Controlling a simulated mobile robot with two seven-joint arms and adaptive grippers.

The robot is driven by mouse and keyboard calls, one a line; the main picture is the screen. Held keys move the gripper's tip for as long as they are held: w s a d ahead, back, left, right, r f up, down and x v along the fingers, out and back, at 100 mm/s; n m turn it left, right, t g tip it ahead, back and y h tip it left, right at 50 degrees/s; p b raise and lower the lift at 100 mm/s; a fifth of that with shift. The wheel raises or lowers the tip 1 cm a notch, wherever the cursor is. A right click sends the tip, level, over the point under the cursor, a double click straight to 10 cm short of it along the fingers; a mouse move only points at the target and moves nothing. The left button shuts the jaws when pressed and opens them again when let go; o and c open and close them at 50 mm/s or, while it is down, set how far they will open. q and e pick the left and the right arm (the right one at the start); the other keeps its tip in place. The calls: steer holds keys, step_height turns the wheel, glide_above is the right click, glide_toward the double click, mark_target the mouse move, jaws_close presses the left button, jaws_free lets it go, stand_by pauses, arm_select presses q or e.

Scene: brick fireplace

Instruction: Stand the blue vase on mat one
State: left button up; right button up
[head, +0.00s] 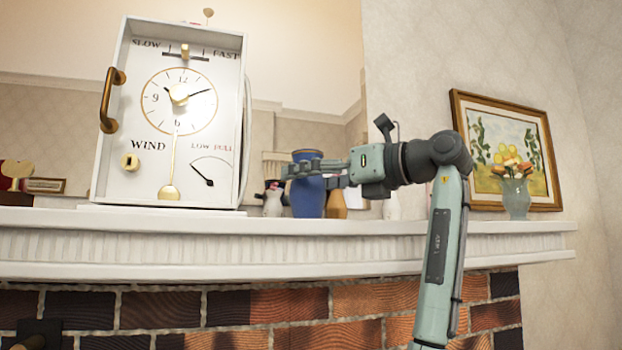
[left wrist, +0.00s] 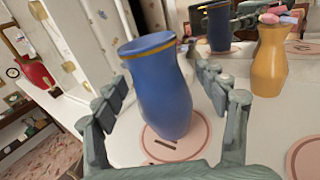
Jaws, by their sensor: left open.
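The blue vase (head: 308,199) stands upright on the white mantel, partly covered by my left gripper (head: 305,174). In the left wrist view the blue vase (left wrist: 160,85) has a gold-brown rim and stands on a round pink mat (left wrist: 200,135) marked with a dark bar, apparently mat one. My left gripper (left wrist: 160,88) is open, with one finger on each side of the vase; I cannot tell whether either touches it. The vase's far side is hidden. My right gripper is in neither view.
A yellow vase (left wrist: 270,62) stands close to the blue one. Another pink mat (left wrist: 306,158) lies at the right edge. A large white clock box (head: 180,120) stands left on the mantel (head: 300,240). A glass vase of flowers (head: 515,195) stands right. A mirror is behind.

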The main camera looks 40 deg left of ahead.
arm_select(q)
steer(key=shift+r, duration=0.2)
steer(key=shift+d+f, duration=0.1)
steer(key=shift+d, duration=0.25)
steer(key=d, duration=0.3)
steer(key=shift+w+d, duration=0.2)
steer(key=shift+w, duration=0.1)
steer(key=d, duration=0.8)
steer(key=shift+w+b, duration=0.35)
steer(key=shift+b, duration=0.05)
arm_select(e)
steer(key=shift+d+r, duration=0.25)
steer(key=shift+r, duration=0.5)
